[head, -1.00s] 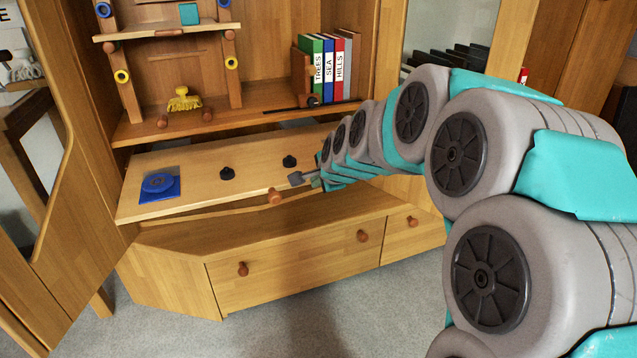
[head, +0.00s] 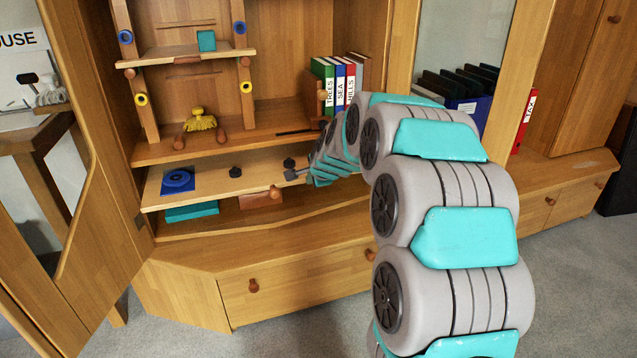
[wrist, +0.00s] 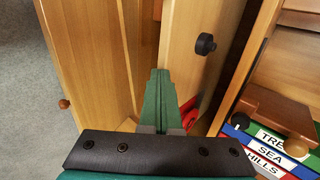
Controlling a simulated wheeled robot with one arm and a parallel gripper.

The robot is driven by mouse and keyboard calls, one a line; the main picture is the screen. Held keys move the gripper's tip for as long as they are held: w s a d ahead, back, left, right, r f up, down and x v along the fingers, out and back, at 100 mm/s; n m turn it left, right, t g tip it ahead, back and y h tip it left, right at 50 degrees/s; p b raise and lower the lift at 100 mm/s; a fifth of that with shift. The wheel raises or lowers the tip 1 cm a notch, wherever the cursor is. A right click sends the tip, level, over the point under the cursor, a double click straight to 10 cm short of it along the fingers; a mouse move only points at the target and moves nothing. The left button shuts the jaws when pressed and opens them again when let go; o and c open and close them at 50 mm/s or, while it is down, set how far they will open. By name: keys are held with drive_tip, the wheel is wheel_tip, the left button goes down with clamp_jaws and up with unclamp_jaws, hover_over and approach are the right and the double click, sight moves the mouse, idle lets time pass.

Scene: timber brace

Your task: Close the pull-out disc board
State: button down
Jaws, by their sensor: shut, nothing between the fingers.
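The pull-out disc board (head: 210,183) is a pale wooden panel in the cabinet, partly out below the shelf. A blue disc on a blue square (head: 178,180) is at its left end, and black knobs (head: 235,171) stand on top. A brown knob (head: 275,192) is on its front edge. My gripper (head: 297,174) is at the board's right part, near this brown knob. In the wrist view my green gripper fingers (wrist: 160,95) are together and empty, beside the board (wrist: 190,70) with its black knob (wrist: 205,44). Contact is unclear. A red piece (wrist: 189,115) is partly hidden behind the fingers.
A teal box (head: 192,212) and a brown block (head: 260,200) lie under the board. An open door (head: 60,220) is at left. Drawers (head: 300,280) are below.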

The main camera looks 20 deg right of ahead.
sight(295, 157)
drive_tip(key=w+p, duration=0.7)
drive_tip(key=w, duration=0.5)
drive_tip(key=shift+w+r, duration=0.1)
drive_tip(key=shift+w, duration=0.3)
drive_tip(key=shift+w+p, duration=0.45)
drive_tip(key=shift+w, duration=0.25)
